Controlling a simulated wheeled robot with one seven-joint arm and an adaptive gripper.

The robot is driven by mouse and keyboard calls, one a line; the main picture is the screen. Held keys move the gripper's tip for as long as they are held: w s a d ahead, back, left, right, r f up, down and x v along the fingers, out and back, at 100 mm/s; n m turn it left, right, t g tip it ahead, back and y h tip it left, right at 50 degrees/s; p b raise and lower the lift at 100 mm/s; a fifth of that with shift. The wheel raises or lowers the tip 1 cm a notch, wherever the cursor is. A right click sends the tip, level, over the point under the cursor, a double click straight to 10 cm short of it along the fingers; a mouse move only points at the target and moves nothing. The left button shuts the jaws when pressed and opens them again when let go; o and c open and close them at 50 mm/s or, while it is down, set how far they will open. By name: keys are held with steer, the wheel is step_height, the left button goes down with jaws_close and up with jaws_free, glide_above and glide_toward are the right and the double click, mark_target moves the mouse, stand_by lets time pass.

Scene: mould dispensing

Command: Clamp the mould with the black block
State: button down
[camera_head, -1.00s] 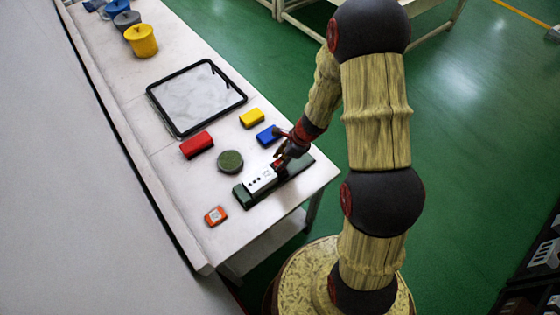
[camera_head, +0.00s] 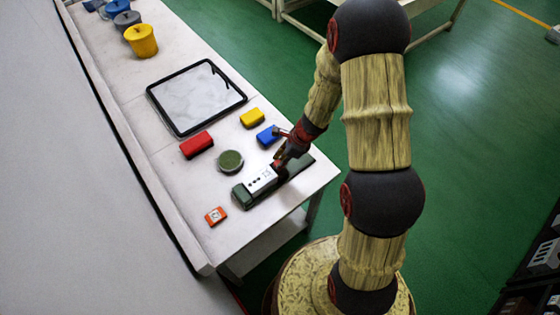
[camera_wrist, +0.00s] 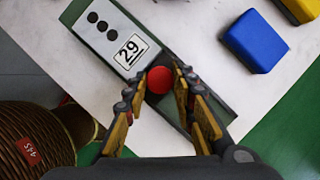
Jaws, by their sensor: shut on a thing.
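The mould is a green base (camera_head: 240,197) near the table's front right, with a white block (camera_head: 262,179) on it. In the wrist view, the white block (camera_wrist: 110,36) carries several black dots and a "29" label. A round red knob (camera_wrist: 159,80) sits just beyond the label end, between my fingertips. My gripper (camera_wrist: 160,88) is shut on the knob, low over the base. It also shows in the head view (camera_head: 280,163). A dark grey-green section (camera_wrist: 160,118) lies between the fingers; I cannot tell whether it is the black block.
A blue block (camera_head: 268,135) stands close behind my gripper. Yellow (camera_head: 252,117) and red (camera_head: 197,145) blocks, a green disc (camera_head: 230,161) and an orange square (camera_head: 216,216) lie nearby. A black-rimmed tray (camera_head: 197,96) is behind. The table's right edge is close.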

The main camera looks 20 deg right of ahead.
steer(key=shift+s+a, duration=0.1)
steer(key=shift+a, duration=0.2)
steer(key=c, duration=1.6)
jaws_free()
steer(key=shift+o, duration=0.6)
steer(key=shift+d+r, duration=0.2)
steer(key=shift+r, duration=0.2)
steer(key=v, duration=1.1)
